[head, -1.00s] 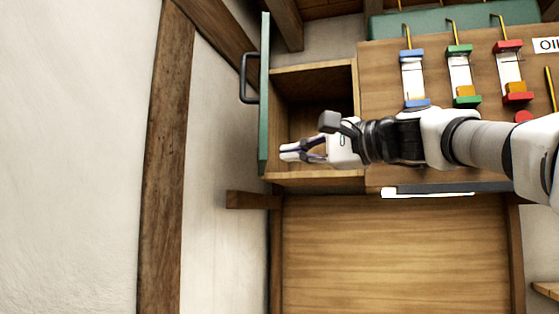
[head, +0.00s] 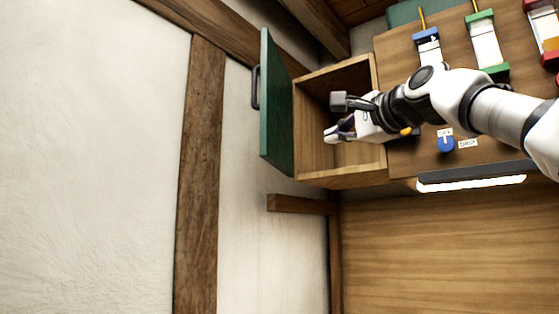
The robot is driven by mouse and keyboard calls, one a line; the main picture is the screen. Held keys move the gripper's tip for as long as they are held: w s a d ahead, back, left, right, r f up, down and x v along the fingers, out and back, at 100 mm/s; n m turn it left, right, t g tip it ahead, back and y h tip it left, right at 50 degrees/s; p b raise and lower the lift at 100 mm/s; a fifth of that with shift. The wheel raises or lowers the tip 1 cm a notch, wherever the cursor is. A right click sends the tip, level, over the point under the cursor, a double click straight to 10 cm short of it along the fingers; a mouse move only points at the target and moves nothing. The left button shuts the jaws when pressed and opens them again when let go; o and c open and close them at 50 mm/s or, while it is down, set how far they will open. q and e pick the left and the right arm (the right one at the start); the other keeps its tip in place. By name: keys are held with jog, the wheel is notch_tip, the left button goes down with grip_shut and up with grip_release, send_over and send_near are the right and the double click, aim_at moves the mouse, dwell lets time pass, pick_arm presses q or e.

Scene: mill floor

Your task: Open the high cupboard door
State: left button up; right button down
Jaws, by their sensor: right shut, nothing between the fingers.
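The high cupboard (head: 352,177) is an open wooden box at the upper middle of the head view. Its green door (head: 277,105) stands swung wide open on the left side of the box. The door's dark handle (head: 255,88) is on the door's far left face, facing the wall. My right gripper (head: 329,134) is shut and empty. It is in front of the cupboard opening, right of the door and apart from it. My right arm hides part of the cupboard's right side. My left gripper is not in view.
A wooden panel (head: 455,140) with coloured sliders and a blue knob (head: 446,142) adjoins the cupboard on the right. A lit lamp strip (head: 470,184) runs beneath it. A short wooden beam (head: 300,204) juts out below the cupboard. The plaster wall (head: 80,160) at left is clear.

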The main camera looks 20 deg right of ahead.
aim_at(273, 155)
jog(key=a+p+x, duration=0.1)
jog(key=p+x, duration=0.3)
jog(key=x, duration=0.1)
jog(key=a+p+x, duration=0.1)
jog(key=p+x, duration=0.3)
jog(key=s+a+p+x, duration=0.1)
jog(key=p+x, duration=0.3)
jog(key=x, duration=0.1)
jog(key=shift+w+a+f, duration=0.25)
jog(key=shift+w+f, duration=0.15)
jog(key=shift+a, duration=0.25)
jog(key=shift+s+d+r, duration=0.1)
jog(key=shift+s, duration=0.3)
jog(key=shift+w, duration=0.1)
